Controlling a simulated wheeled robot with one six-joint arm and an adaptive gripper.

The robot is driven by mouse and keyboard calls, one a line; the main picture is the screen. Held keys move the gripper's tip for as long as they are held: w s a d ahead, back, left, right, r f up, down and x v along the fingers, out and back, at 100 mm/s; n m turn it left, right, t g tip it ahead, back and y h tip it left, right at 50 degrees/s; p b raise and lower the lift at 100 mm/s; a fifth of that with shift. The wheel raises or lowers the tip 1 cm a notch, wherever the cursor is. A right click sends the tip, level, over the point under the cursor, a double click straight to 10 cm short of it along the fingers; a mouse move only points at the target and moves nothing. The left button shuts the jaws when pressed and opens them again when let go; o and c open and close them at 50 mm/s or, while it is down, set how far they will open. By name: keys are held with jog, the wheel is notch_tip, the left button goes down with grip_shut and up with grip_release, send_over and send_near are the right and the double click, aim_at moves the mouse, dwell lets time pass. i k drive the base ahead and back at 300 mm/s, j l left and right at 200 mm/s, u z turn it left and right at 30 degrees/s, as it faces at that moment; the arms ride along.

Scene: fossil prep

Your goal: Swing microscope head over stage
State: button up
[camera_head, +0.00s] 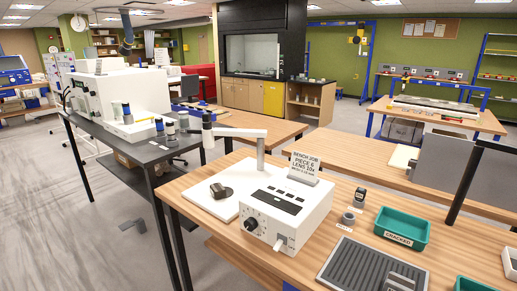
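The microscope stands on the near wooden bench. Its upright post (260,152) carries a pale horizontal arm (238,132). The dark-and-white microscope head (208,132) hangs at the arm's left end, out toward the bench's back left edge. The flat white stage plate (206,206) lies in front of the post, with a dark lump (220,190) on it. In the picture the head is above and behind the lump, not in line over it; its exact offset is hard to tell. My gripper is not in view.
A white control box (262,230) with a knob and switch adjoins the stage. A sign (304,168) stands on it. To the right are a green tray (402,242) marked CRACKED, a ribbed grey mat (350,266) and small parts. A dark table (150,152) stands left.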

aim_at(208, 132)
jog(key=i+j, duration=0.15)
jog(key=i, duration=0.15)
jog(key=i+j+u, duration=0.1)
jog(key=i, duration=0.2)
jog(key=i+j+u, duration=0.15)
jog(key=i+j, duration=0.45)
jog(key=j, duration=0.25)
jog(key=i+j+u, duration=0.15)
jog(key=i+j, duration=0.5)
jog(key=j, duration=0.15)
jog(key=i+j, duration=0.1)
jog(key=j, duration=0.15)
jog(key=i+j, duration=0.1)
jog(key=k+l+u, duration=0.3)
jog(key=l+z, duration=0.1)
jog(key=z, duration=0.15)
jog(key=i+j, duration=0.3)
jog(key=j, duration=0.25)
jog(key=i, duration=0.1)
